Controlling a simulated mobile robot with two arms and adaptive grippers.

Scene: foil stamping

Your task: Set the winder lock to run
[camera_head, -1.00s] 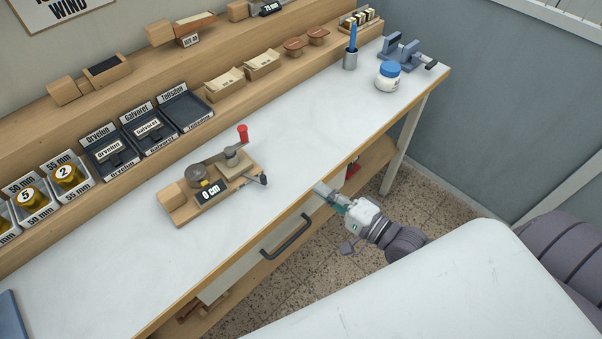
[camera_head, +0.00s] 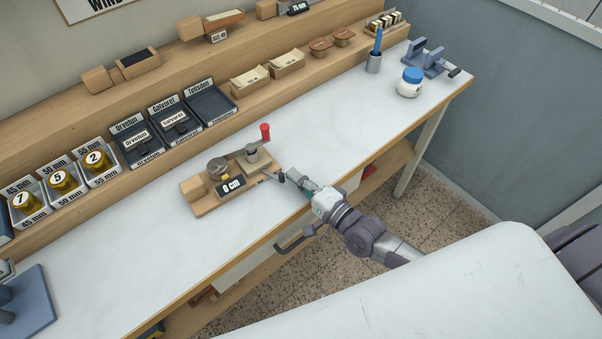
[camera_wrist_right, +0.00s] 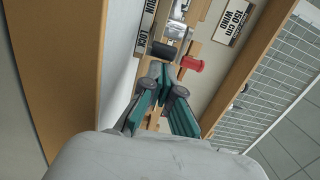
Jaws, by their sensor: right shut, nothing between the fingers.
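The winder (camera_head: 207,203) is a wooden block unit on the white bench, with a "0 cm" display (camera_head: 231,187) and a red crank handle (camera_head: 265,131). Its lock lever ends in a dark knob (camera_head: 281,176) at the winder's right front. My right gripper (camera_head: 292,176) is shut and empty, with its fingertips close by the knob. In the right wrist view the fingertips (camera_wrist_right: 166,70) are just below the dark knob (camera_wrist_right: 164,50); whether they touch is unclear. A label reading "LOCK" (camera_wrist_right: 143,41) lies left of the knob, with another, partly cut-off label above it. My left gripper is out of view.
Black trays (camera_head: 174,123), spool boxes (camera_head: 94,162) and paper stacks stand along the back. A blue-lidded jar (camera_head: 410,82), a pen cup (camera_head: 374,63) and a blue-grey clamp stand at the far right. A drawer handle (camera_head: 295,240) juts from the front. The bench right of the winder is clear.

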